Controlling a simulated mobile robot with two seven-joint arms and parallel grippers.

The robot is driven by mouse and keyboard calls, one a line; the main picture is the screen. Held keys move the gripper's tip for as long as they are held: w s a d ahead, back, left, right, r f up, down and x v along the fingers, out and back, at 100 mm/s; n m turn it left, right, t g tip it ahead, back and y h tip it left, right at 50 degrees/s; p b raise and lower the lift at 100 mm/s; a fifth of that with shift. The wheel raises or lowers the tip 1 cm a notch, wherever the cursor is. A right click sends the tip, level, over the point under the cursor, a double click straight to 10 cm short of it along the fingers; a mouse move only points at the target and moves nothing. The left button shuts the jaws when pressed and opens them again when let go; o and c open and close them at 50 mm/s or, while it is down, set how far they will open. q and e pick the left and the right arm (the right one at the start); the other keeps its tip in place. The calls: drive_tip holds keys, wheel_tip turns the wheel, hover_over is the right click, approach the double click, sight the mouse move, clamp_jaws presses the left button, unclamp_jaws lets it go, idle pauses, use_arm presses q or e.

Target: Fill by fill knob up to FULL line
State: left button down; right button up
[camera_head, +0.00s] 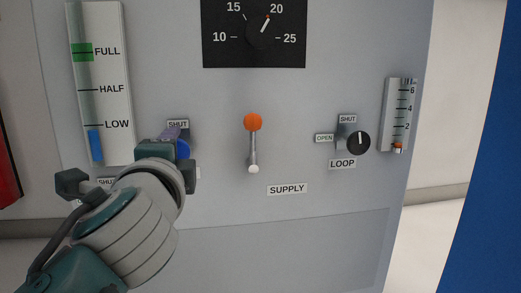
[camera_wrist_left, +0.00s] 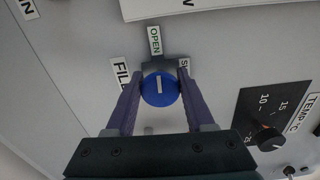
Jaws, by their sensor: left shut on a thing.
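The blue fill knob (camera_wrist_left: 160,92) sits between the two purple fingers of my left gripper (camera_wrist_left: 160,94), which is shut on it. Its white mark points up in the left wrist view, towards the OPEN label (camera_wrist_left: 154,40); the SHUT label (camera_wrist_left: 184,68) is to its right. In the head view my left gripper (camera_head: 174,144) hides most of the knob (camera_head: 184,149), with a SHUT label (camera_head: 178,124) above. The level gauge (camera_head: 118,75) has a green band (camera_head: 82,52) at FULL; its blue column (camera_head: 95,145) tops out just under LOW. My right gripper is not in view.
Right of my gripper are an orange-tipped SUPPLY lever (camera_head: 253,122), a black LOOP knob (camera_head: 358,142) and a small scale (camera_head: 398,115). A black temperature dial (camera_head: 262,32) is above. The lower panel is bare.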

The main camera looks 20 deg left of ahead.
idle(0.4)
use_arm(q)
drive_tip(key=shift+c, duration=1.3)
unclamp_jaws()
drive_tip(key=shift+s+d, duration=0.2)
drive_tip(key=shift+s, duration=0.05)
drive_tip(key=p+v, duration=0.2)
drive_tip(key=v, duration=0.7)
drive_tip(key=shift+s+d, duration=0.1)
drive_tip(key=shift+s, duration=0.05)
